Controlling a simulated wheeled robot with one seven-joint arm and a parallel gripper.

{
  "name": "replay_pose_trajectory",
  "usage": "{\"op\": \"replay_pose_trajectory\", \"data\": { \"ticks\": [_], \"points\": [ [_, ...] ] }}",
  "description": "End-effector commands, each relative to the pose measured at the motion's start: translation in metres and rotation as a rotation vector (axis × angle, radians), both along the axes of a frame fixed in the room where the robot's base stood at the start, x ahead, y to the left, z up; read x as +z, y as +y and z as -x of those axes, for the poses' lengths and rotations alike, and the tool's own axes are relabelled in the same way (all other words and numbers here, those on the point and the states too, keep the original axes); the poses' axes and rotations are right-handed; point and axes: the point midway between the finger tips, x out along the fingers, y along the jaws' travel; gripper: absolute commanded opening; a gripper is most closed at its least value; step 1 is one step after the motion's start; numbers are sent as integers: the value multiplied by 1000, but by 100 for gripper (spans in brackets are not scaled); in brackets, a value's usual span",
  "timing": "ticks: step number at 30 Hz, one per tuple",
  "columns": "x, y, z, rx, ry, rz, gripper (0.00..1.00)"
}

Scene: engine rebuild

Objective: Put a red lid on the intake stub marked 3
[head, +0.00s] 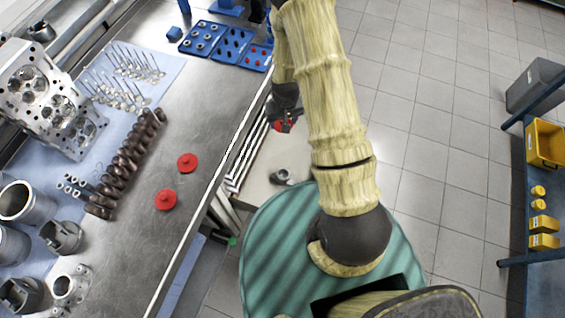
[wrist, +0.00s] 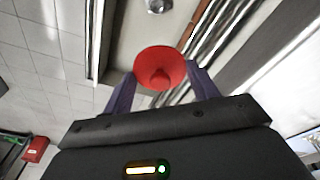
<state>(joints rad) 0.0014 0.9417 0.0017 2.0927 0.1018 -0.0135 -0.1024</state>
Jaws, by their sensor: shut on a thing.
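My gripper (head: 286,115) is shut on a red lid (head: 278,127), held off the right side of the steel bench. In the wrist view the same round red lid (wrist: 160,66) sits between my two fingers, its knob facing the camera. Two more red lids lie on the bench: one nearer the middle (head: 187,162) and one lower (head: 166,199). No stub with a readable 3 shows in either view.
The steel bench (head: 140,230) carries a cylinder head (head: 45,95), valves, a camshaft, pistons and blue trays (head: 200,39). A small grey metal part (head: 281,177) lies on a pale surface beside the bench. A blue rack with yellow bins (head: 545,143) stands right. Tiled floor between is clear.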

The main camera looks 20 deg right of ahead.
Motion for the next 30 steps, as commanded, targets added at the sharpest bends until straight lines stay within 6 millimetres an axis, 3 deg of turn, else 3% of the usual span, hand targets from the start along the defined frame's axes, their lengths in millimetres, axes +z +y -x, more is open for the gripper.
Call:
{"op": "replay_pose_trajectory", "data": {
  "ticks": [8,30],
  "points": [
    [-14,0,0,-8,0,1,37],
    [-157,-1,0,-126,3,12,37]
  ]
}}
